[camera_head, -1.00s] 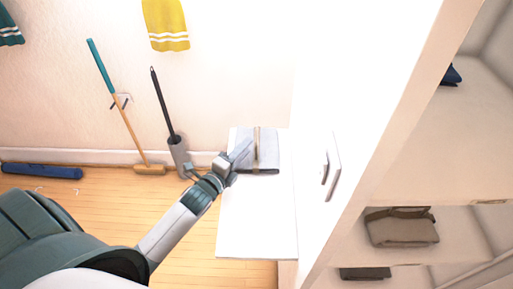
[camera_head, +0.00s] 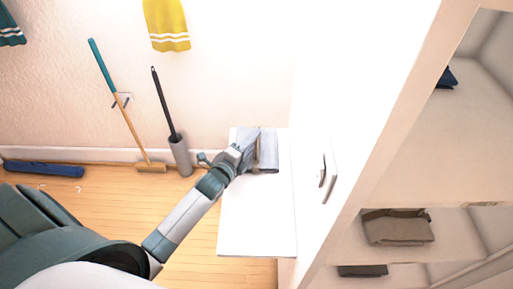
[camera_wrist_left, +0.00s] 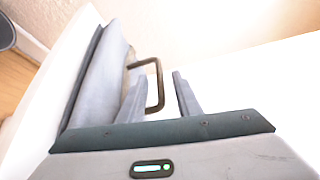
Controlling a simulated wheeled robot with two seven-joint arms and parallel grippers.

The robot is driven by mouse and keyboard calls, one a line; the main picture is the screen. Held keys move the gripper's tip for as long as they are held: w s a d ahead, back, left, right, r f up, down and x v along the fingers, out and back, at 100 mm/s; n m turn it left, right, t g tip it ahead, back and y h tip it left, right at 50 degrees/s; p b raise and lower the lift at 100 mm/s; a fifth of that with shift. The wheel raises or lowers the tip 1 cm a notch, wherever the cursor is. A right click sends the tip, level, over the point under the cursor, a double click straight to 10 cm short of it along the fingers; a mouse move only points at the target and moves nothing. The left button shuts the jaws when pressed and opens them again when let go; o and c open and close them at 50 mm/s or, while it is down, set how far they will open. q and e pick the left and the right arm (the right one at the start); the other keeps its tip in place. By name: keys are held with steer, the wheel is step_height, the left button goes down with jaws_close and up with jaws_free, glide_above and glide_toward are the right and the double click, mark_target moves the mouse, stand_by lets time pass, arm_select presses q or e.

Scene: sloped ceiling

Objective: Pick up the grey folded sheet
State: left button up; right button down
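My right gripper is not in view.
A white cabinet with a handle (camera_head: 328,178) stands right of the surface. Its open shelves hold a brownish-grey folded cloth (camera_head: 398,229) and a dark blue one (camera_head: 447,77). A broom (camera_head: 128,120) and a brush holder (camera_head: 180,155) stand by the wall. The surface's near part is bare.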

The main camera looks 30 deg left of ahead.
arm_select(q)
jaws_close()
stand_by(1.3)
